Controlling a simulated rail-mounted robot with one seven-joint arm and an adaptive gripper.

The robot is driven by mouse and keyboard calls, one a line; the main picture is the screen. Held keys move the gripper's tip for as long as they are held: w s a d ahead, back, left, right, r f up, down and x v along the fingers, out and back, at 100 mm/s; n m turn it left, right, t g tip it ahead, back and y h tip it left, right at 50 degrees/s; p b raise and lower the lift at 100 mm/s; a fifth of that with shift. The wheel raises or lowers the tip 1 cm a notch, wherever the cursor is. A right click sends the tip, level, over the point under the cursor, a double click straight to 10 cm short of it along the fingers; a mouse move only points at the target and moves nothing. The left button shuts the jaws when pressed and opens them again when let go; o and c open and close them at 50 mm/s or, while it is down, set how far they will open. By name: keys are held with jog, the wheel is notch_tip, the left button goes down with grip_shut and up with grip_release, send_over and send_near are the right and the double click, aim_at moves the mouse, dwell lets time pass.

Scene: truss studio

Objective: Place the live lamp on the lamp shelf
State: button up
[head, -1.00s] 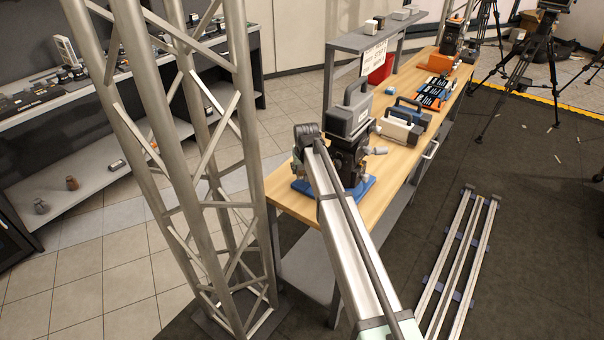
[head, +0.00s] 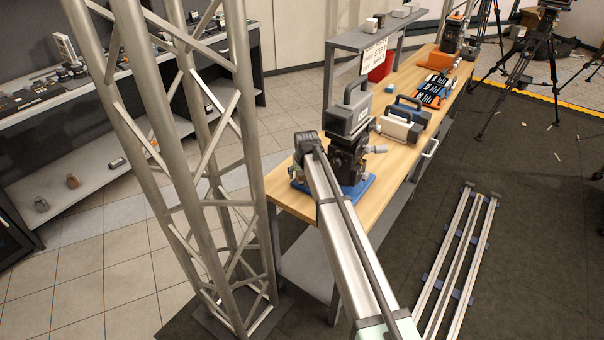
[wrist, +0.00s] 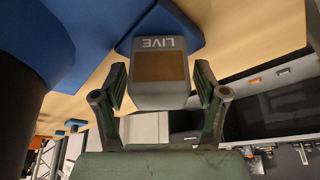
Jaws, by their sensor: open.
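The live lamp (wrist: 160,68) shows in the wrist view as a grey block with an amber panel and the word LIVE, upside down in the picture. My gripper (wrist: 160,82) is open, with one finger on each side of the lamp and a small gap visible on both sides. It is not closed on the lamp. In the head view my arm covers the lamp. A raised grey shelf (head: 378,38) with small blocks on it stands along the back of the wooden bench (head: 405,160); I cannot tell whether it is the lamp shelf.
A black device (head: 350,155) on a blue base, topped by a grey handled box (head: 348,116), stands close beside my arm. A truss tower (head: 205,170) rises at the left, near the bench's end.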

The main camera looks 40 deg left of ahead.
jog(key=b+v, duration=0.2)
jog(key=v, duration=1)
jog(key=shift+r+b, duration=0.15)
jog(key=shift+b, duration=0.2)
dwell(1.0)
